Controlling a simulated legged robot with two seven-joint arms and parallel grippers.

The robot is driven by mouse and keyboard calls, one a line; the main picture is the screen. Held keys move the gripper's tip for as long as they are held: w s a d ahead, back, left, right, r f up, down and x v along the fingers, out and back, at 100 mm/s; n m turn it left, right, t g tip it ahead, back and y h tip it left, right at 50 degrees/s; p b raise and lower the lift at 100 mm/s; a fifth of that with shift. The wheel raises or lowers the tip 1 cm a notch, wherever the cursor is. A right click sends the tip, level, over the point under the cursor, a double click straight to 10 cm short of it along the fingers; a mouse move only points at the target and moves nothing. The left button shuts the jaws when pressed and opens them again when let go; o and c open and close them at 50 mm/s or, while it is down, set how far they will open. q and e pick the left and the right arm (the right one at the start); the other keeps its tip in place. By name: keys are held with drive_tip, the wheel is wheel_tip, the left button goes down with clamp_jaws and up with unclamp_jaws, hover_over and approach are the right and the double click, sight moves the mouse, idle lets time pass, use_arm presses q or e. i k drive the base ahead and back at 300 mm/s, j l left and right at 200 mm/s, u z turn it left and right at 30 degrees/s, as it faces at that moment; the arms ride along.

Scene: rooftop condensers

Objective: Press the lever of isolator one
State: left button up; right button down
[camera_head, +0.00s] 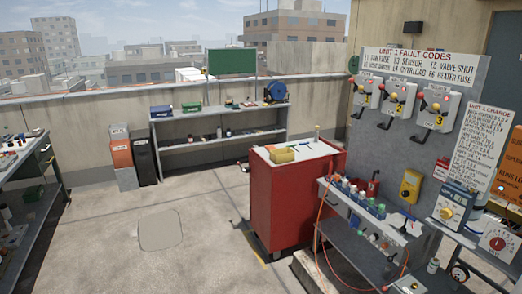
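Three light grey isolator boxes hang in a row on a grey panel at the upper right: a left one (366,88), a middle one (399,98) and a right one (436,108). Each has a red light, a yellow part and a small yellow label. Neither of my grippers is in view.
A red cabinet (284,205) and a cluttered bench (345,222) with bottles stand before the panel. An orange hose (319,235) hangs off the bench. A fault code sign (418,67) is above the isolators. The concrete floor (120,245) at left-centre is clear.

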sight(351, 80)
drive_tip(key=i+j+u, duration=0.1)
drive_tip(key=i, duration=2.25)
drive_tip(key=i+j+z, duration=0.15)
drive_tip(key=i+z, duration=0.3)
drive_tip(key=i, duration=0.15)
drive_tip(key=i+j+z, duration=0.4)
drive_tip(key=i, duration=0.2)
drive_tip(key=i+j+z, duration=0.45)
drive_tip(key=i+j, duration=0.05)
